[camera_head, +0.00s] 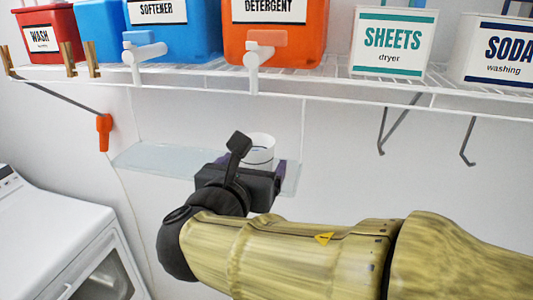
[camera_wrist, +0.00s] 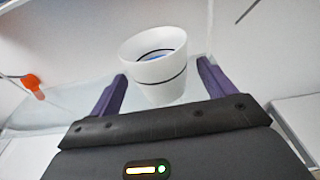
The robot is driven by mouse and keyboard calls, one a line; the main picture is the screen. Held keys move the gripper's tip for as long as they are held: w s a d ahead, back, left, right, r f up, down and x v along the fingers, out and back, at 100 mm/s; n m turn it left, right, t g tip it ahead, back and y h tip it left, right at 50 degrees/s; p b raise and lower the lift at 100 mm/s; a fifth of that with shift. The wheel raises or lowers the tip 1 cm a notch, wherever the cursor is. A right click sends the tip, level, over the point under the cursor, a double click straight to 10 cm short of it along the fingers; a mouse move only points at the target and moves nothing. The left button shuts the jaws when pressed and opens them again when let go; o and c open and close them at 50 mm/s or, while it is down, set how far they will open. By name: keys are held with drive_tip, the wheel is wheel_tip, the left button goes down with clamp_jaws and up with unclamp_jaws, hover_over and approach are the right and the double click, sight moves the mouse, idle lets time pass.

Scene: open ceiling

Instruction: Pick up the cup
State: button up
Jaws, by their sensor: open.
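A white cup (camera_wrist: 156,80) with a dark line around it stands on a pale glass shelf (camera_wrist: 72,105). In the wrist view the cup's open top shows, with some blue inside. My gripper (camera_wrist: 163,82) is open, with one purple finger on each side of the cup's lower part. I cannot tell whether either finger touches the cup. In the head view the cup (camera_head: 259,150) shows behind my dark gripper body, its lower part hidden. A bit of purple finger (camera_head: 281,168) shows to its right.
A white wire shelf (camera_head: 300,84) above holds a red wash box (camera_head: 48,38), a blue softener container (camera_head: 170,35), an orange detergent container (camera_head: 271,38), a sheets box (camera_head: 391,42) and a soda box (camera_head: 497,52). An orange clip (camera_head: 104,132) hangs left. A white machine (camera_head: 55,235) stands lower left.

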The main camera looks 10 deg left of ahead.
sight(250, 163)
drive_tip(key=c, duration=1.1)
drive_tip(key=shift+r, duration=0.25)
drive_tip(key=shift+r+b, duration=0.65)
drive_tip(key=shift+r, duration=0.7)
drive_tip(key=shift+s+r, duration=0.15)
drive_tip(key=shift+s, duration=0.15)
drive_tip(key=s+a+b, duration=0.1)
drive_tip(key=s+b, duration=0.4)
drive_tip(key=s, duration=1.2)
drive_tip(key=shift+s+a, duration=0.15)
drive_tip(key=shift+s, duration=0.05)
